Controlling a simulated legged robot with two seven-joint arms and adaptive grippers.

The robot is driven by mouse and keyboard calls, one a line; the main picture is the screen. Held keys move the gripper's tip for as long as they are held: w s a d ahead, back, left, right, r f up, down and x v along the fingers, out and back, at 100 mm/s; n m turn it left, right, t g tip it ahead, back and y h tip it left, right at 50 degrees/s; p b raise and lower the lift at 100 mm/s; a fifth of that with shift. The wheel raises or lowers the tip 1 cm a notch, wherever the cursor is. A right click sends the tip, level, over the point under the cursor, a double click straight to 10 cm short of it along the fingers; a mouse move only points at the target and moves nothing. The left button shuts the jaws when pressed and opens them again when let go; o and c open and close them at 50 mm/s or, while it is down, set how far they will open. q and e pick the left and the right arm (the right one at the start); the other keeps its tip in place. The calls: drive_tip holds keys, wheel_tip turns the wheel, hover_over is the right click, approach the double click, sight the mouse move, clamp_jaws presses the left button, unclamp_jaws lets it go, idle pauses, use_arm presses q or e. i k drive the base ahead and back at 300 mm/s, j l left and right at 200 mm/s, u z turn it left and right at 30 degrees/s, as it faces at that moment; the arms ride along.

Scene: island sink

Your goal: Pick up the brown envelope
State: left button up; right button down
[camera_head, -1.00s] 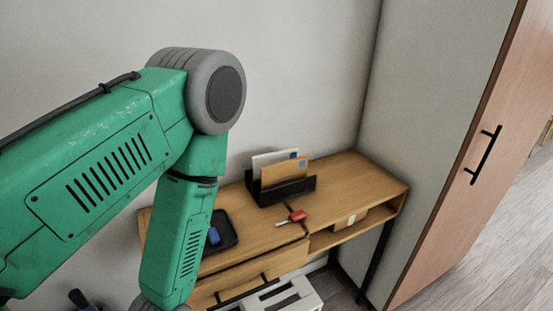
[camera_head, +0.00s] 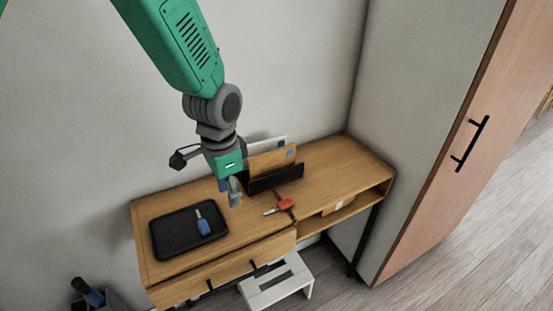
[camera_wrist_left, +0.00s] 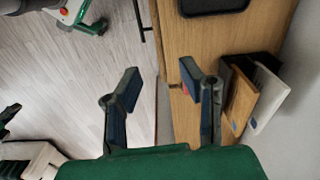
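The brown envelope (camera_head: 285,158) stands upright in a black holder (camera_head: 278,181) on the wooden desk (camera_head: 330,170), in front of a white envelope (camera_head: 266,144). In the left wrist view the brown envelope (camera_wrist_left: 241,104) is at the right, between the holder and the white envelope (camera_wrist_left: 268,98). My left gripper (camera_head: 234,190) hangs over the desk just left of the holder, apart from the envelope. The left wrist view shows its two fingers (camera_wrist_left: 160,88) spread with nothing held between them. My right gripper is not in view.
A key with a red head (camera_head: 286,204) lies in front of the holder. A black tray (camera_head: 165,238) holding a blue-headed key (camera_head: 203,225) is at the desk's left. A white stool (camera_head: 277,286) stands below the front edge. The desk's right end is clear.

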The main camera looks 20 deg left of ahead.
sight(267, 164)
drive_tip(key=i, duration=0.85)
